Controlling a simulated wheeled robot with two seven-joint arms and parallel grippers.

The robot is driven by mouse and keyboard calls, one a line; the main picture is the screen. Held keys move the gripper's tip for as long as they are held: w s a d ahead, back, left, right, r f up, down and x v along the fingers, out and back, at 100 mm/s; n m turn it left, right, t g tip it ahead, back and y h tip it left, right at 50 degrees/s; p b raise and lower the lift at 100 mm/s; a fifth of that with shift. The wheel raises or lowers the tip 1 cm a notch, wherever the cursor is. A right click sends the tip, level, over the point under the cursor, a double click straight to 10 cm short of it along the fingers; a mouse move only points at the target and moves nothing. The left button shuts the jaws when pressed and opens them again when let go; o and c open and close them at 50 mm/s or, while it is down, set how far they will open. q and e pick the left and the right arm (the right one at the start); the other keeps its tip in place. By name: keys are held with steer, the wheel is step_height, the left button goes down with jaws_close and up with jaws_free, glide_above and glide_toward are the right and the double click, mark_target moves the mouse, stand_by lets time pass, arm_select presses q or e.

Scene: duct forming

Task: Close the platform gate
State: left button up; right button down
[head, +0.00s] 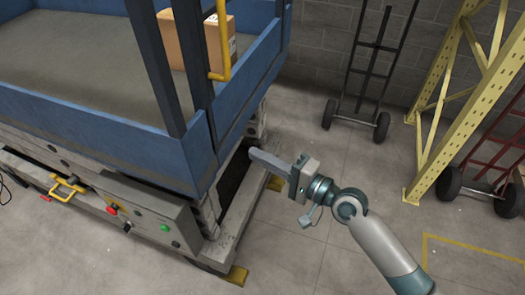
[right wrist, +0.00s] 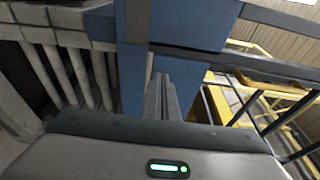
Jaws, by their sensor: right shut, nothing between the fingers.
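The lift platform (head: 90,110) has blue side panels and dark upright posts, and fills the left of the head view. A yellow handle (head: 221,45) stands at its near right corner beside a dark post. I cannot clearly tell which panel is the gate or how far it stands open. My right gripper (head: 255,155) is shut and empty, just right of the platform's corner and lower than the handle. In the right wrist view its fingers (right wrist: 163,95) are together in front of a blue panel (right wrist: 185,25). My left gripper is out of view.
A cardboard box (head: 184,42) stands on the platform. A control box (head: 145,212) with red and green buttons is below. A black hand truck (head: 365,80), a yellow rack (head: 475,95) and a red hand truck (head: 485,155) stand right.

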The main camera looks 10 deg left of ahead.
steer(key=s+b, duration=0.1)
steer(key=s, duration=0.6)
steer(key=shift+s+d, duration=0.25)
steer(key=shift+s, duration=0.15)
